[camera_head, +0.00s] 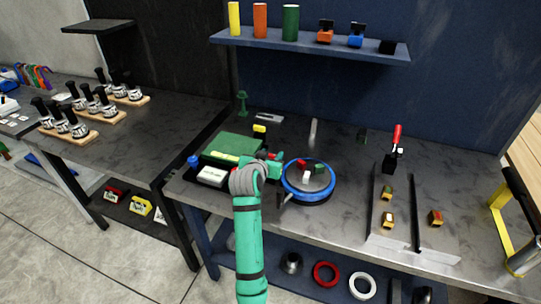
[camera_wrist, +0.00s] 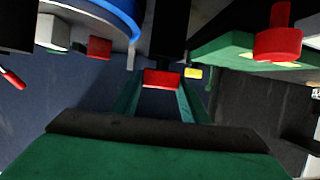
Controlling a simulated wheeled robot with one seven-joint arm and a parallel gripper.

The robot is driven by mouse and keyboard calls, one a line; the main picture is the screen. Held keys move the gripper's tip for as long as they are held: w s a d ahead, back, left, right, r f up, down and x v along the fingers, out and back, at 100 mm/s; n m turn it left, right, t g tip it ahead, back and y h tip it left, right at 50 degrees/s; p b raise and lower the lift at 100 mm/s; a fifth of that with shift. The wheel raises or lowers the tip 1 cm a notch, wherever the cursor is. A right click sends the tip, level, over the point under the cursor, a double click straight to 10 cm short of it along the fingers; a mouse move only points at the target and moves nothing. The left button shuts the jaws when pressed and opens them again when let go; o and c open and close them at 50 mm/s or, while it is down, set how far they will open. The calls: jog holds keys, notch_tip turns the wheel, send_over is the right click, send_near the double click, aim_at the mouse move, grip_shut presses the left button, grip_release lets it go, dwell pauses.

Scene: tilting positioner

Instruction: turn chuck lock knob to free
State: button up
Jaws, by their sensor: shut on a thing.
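My gripper (camera_wrist: 162,82) is shut on a small red knob (camera_wrist: 162,77), which sits between its two green fingertips in the wrist view. A dark post stands right behind the knob. In the head view my gripper (camera_head: 277,161) is between the green box and the chuck, and its fingertips are partly hidden by my arm. The round chuck (camera_head: 308,181) has a blue rim and a grey face with red, white and green blocks on it. Its blue rim (camera_wrist: 118,14) also shows at the top left of the wrist view. The knob's lock setting cannot be read.
A green box (camera_head: 234,147) stands left of the chuck; a red mushroom-shaped button (camera_wrist: 278,38) is close by in the wrist view. A red-handled clamp (camera_head: 394,148) and dark rails (camera_head: 417,210) are to the right. A shelf (camera_head: 310,43) hangs behind.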

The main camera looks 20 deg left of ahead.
jog(key=n+g+y, duration=0.1)
jog(key=n+y, duration=0.4)
jog(key=shift+d+y, duration=0.1)
jog(key=shift+y, duration=0.3)
jog(key=n+g+y, duration=0.3)
jog(key=shift+w+r+n, duration=0.1)
jog(key=shift+w+n, duration=0.1)
jog(key=shift+n, duration=0.1)
jog(key=shift+s+a+n+g+y, duration=0.1)
jog(key=shift+a+n+g+y, duration=0.1)
jog(key=shift+n+g+y, duration=0.7)
jog(key=shift+n+y, duration=0.1)
jog(key=n+g+y, duration=0.2)
jog(key=n+g, duration=0.2)
jog(key=shift+d, duration=0.2)
jog(key=shift+n+g, duration=1.2)
jog(key=shift+g, duration=0.3)
jog(key=shift+s, duration=0.1)
jog(key=shift+g, duration=0.3)
jog(key=o, duration=1.1)
jog(key=shift+a, duration=0.1)
jog(key=shift+c, duration=0.2)
